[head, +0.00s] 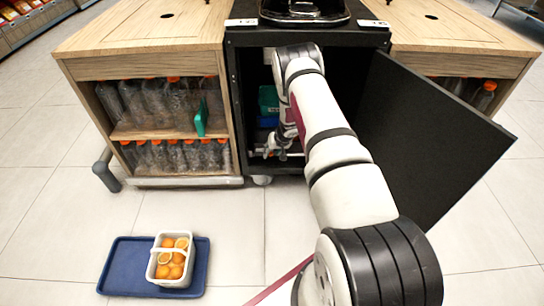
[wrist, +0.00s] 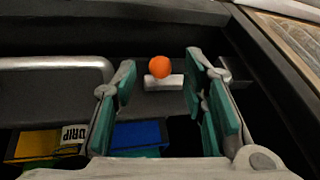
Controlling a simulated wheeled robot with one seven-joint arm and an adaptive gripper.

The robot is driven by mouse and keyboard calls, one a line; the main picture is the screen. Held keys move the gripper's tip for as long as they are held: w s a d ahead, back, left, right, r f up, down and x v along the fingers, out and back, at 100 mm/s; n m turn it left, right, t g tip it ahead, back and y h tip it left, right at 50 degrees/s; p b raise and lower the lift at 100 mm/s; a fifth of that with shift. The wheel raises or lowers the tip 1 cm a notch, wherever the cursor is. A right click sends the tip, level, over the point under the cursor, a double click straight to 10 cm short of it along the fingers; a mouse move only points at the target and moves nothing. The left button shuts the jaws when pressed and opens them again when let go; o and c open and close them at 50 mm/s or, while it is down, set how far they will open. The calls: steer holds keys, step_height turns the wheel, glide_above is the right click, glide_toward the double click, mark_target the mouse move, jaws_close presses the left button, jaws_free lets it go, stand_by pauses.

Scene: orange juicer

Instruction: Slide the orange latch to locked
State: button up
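The latch shows in the wrist view as an orange ball knob (wrist: 159,67) on a short silver bar (wrist: 163,82), set on a dark surface inside the cabinet. My gripper (wrist: 160,80) is open, with its two teal-padded fingers apart. The knob appears between the fingertips in the picture; I cannot tell whether it is at their depth, and no finger visibly touches it. In the head view my gripper (head: 277,148) reaches into the open black cabinet (head: 232,100), and the latch cannot be made out there.
The open black door (head: 430,135) stands right of my arm. A silver handle-like bar (wrist: 55,65) lies left of the latch. Blue (wrist: 138,134) and yellow "DRIP" (wrist: 40,145) pieces lie below it. A blue tray (head: 120,265) with a basket of oranges (head: 172,258) is on the floor.

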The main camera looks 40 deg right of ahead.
steer(key=shift+w+f, duration=0.25)
steer(key=shift+f, duration=0.25)
jaws_close()
steer(key=shift+w+a+p, duration=0.55)
steer(key=shift+a+p, duration=0.05)
steer(key=shift+a, duration=0.2)
steer(key=shift+w+a+p, duration=0.55)
steer(key=shift+a, duration=0.25)
jaws_free()
steer(key=shift+a, duration=0.15)
steer(key=shift+r, duration=0.1)
